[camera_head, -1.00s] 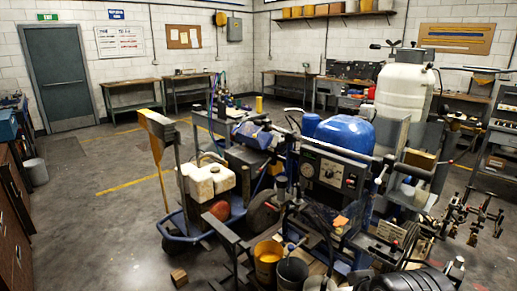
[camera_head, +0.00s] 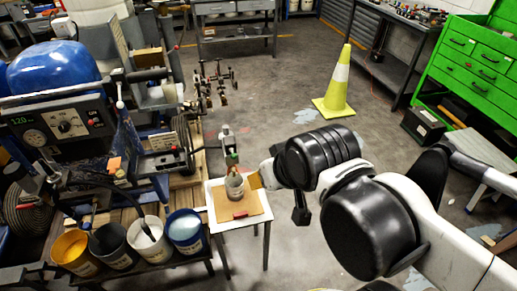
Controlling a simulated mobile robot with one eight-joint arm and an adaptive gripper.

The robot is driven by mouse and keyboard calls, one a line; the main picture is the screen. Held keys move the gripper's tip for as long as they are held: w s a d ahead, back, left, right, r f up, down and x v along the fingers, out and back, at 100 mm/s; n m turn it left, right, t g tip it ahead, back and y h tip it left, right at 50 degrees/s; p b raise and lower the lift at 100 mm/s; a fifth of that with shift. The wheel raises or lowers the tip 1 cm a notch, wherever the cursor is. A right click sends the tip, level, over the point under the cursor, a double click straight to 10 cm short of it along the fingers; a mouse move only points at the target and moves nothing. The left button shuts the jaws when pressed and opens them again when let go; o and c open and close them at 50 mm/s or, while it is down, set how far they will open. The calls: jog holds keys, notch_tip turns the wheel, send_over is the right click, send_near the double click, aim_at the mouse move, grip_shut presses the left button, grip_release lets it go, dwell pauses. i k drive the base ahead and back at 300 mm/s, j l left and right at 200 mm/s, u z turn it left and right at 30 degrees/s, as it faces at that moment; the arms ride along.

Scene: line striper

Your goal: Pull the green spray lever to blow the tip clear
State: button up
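A small green part (camera_head: 232,157), perhaps the green spray lever, shows just above a grey cup (camera_head: 235,187). It is too small to make out its shape. The cup stands on a tan board on a small white table (camera_head: 231,224). A red object (camera_head: 240,214) lies in front of the cup. My arm reaches in from the right, and my gripper (camera_head: 255,180) is at its far end, close to the right side of the cup. My gripper's fingers are too small and partly hidden, so I cannot tell whether they touch anything.
The blue-tanked striper machine (camera_head: 55,68) fills the left. A yellow-green cone (camera_head: 338,88) stands on open floor behind my arm. A green drawer cabinet (camera_head: 478,70) is at the right.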

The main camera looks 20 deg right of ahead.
aim_at(234, 156)
jog(key=i+l+u, duration=0.1)
jog(key=l+u, duration=0.35)
jog(key=l, duration=0.2)
jog(key=l+u, duration=0.45)
jog(key=l, duration=0.2)
